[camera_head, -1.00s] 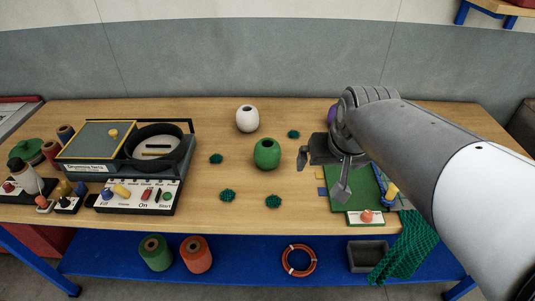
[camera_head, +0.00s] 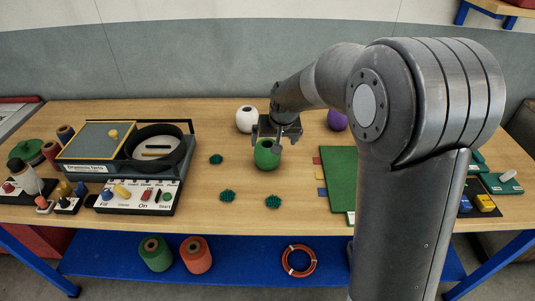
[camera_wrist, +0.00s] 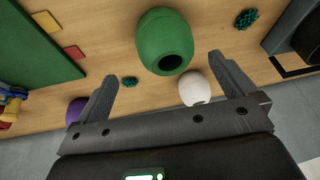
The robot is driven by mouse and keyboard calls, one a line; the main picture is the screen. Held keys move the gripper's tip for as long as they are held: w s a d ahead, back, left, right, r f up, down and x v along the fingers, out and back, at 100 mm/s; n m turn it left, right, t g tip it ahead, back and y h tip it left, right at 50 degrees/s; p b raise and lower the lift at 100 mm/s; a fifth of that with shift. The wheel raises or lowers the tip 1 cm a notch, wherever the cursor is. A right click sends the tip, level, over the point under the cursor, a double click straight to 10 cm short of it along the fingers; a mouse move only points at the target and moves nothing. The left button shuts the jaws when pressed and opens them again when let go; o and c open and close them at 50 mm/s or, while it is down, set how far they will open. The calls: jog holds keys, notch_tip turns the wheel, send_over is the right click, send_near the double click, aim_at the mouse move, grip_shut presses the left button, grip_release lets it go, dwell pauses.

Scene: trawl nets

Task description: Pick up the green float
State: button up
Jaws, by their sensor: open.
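The green float (camera_head: 266,156) is a rounded barrel shape standing on the wooden table near its middle. My gripper (camera_head: 278,142) is above and just behind it in the head view, covering its top. In the wrist view the green float (camera_wrist: 164,42) lies beyond the fingertips, with a dark hole in its end facing the camera. My gripper (camera_wrist: 160,72) is open there, its two fingers spread wide with nothing held between them. I cannot tell whether a finger touches the float.
A white float (camera_head: 247,119) stands behind the green one, and a purple float (camera_head: 337,120) stands to the right. Small green net tufts (camera_head: 228,196) lie around. A machine with a round basin (camera_head: 158,148) is at left. A green board (camera_head: 340,175) lies at right.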

aim_at(268, 154)
jog(key=x, duration=0.5)
jog(key=shift+f, duration=0.1)
jog(key=shift+a+x, duration=0.2)
jog(key=shift+x, duration=1.1)
jog(key=shift+a+x, duration=0.2)
jog(key=shift+x, duration=1.1)
jog(key=c, duration=1)
